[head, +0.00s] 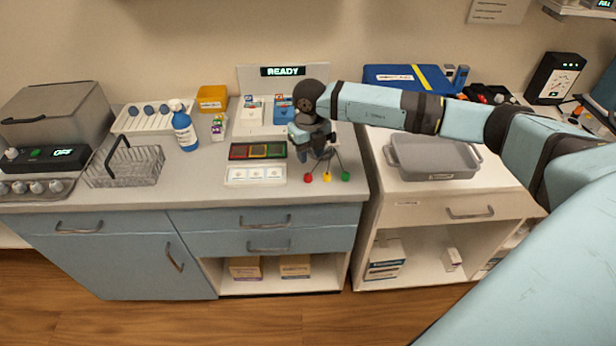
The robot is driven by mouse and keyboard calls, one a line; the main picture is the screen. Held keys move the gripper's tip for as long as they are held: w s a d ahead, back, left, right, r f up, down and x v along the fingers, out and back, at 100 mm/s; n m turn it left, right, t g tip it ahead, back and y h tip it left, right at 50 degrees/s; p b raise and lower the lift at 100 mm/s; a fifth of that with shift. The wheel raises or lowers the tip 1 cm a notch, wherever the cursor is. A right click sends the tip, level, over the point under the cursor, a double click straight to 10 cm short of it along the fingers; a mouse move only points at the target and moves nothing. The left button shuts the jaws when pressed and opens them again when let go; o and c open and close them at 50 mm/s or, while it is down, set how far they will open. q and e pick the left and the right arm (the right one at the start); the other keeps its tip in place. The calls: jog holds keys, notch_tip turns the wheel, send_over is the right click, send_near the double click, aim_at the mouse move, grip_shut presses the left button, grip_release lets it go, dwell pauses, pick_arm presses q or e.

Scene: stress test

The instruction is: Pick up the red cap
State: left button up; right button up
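A small round red cap (308,178) is at the front edge of the worktop, left of a yellow cap (327,177) and a green cap (346,176). Thin dark lines run up from the caps towards my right gripper (319,154). My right gripper reaches in from the right and points down just above and behind the caps. Its fingers are small and dark, and I cannot tell whether they are open or touch anything. The red cap looks apart from the fingers. My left gripper is not in view.
A tray with coloured squares (258,151) and a white tray with pads (256,175) lie left of the gripper. A white unit with a READY display (284,72) stands behind. A blue spray bottle (184,131) and wire basket (140,168) stand left; a grey tub (432,176) is right.

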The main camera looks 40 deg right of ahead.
aim_at(308, 175)
jog(key=f, duration=0.5)
jog(key=f+p, duration=0.1)
jog(key=f, duration=0.1)
jog(key=shift+a+f, duration=0.3)
jog(key=shift+f, duration=0.1)
jog(key=c, duration=0.5)
